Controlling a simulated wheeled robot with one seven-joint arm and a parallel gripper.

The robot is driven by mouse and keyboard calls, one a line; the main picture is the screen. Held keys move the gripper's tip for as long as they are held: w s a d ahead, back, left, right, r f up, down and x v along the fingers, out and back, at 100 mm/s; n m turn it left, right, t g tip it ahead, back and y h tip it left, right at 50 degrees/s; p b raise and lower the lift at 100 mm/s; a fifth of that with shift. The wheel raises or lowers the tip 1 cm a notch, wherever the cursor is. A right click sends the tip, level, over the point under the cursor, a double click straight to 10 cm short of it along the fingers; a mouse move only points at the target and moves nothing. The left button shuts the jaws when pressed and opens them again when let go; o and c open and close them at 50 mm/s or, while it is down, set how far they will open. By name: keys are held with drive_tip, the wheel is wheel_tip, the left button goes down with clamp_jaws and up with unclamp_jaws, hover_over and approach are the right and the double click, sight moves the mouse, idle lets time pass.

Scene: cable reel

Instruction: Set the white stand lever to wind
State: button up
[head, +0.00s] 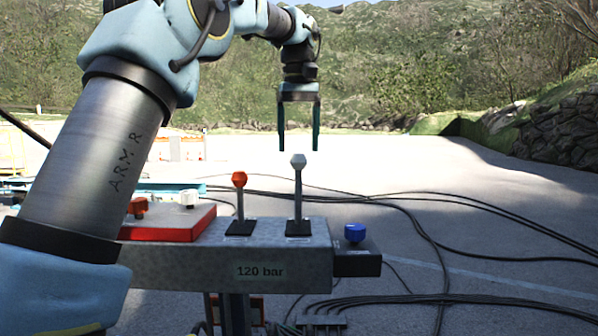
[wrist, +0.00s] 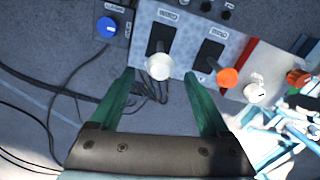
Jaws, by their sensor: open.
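The white lever (head: 298,190) stands nearly upright on a black base on the grey console (head: 190,262), with a white knob on top. In the wrist view its white knob (wrist: 159,66) lies between the tips of my open gripper (wrist: 160,74), nearer the left fingertip. In the head view my gripper (head: 299,148) points down, with its two green fingers apart above and around the knob's line. No contact shows. An orange-knobbed lever (head: 239,200) stands just left of the white one. It also shows in the wrist view (wrist: 228,77), right of the right finger. Labels beside the levers are unreadable.
A blue knob (head: 355,233) sits on a dark box at the console's right end. A red panel (head: 170,222) with a red knob and a white knob is at the left. Black cables (head: 440,205) lie across the paved ground. The air right of the white lever is clear.

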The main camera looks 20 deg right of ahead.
sight(298, 171)
wheel_tip(298, 171, down, 7)
drive_tip(key=shift+f+p, duration=0.1)
drive_tip(key=shift+p, duration=0.35)
clamp_jaws()
idle(0.5)
idle(0.3)
